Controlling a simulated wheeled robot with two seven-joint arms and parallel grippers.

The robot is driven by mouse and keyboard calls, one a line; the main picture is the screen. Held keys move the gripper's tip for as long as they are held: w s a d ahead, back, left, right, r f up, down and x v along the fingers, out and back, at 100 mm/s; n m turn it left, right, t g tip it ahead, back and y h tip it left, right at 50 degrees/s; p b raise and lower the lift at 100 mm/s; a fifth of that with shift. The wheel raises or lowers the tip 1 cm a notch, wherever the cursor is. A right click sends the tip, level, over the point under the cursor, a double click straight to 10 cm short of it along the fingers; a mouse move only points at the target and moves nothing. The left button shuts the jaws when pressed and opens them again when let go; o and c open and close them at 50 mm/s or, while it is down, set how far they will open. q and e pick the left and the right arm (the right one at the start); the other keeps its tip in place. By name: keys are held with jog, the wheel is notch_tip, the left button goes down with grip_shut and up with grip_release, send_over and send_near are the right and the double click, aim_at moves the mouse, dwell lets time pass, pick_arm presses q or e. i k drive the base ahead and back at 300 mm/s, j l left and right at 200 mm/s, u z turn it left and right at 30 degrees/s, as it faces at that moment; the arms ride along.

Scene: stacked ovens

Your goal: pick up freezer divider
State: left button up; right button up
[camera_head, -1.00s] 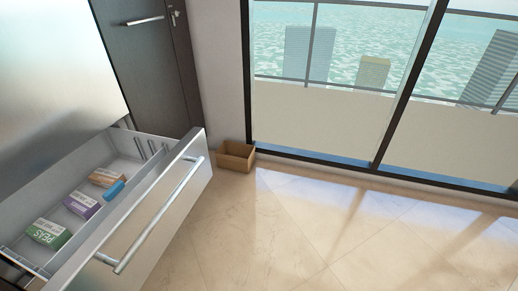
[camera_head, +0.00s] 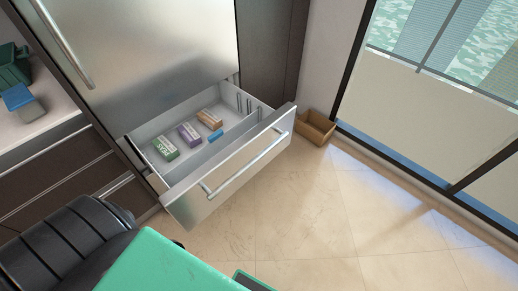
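The freezer drawer (camera_head: 236,156) is pulled open below a large steel door. Thin grey upright pieces (camera_head: 249,104) stand at its far right end and look like dividers. I cannot tell which one is the freezer divider, or whether it is loose. A green box (camera_head: 166,149), a purple box (camera_head: 190,134) and a brown box (camera_head: 209,119) lie in the drawer. A small blue item (camera_head: 216,135) lies close to the drawer front. Neither of my grippers shows in the head view.
A cardboard box (camera_head: 316,127) stands on the floor just right of the drawer, by the window wall. A counter (camera_head: 42,124) at the left holds a teal object (camera_head: 14,66) and a blue-topped container (camera_head: 22,101). The tiled floor (camera_head: 315,215) is clear in front.

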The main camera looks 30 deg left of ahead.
aim_at(219, 141)
jog(key=u, duration=1.3)
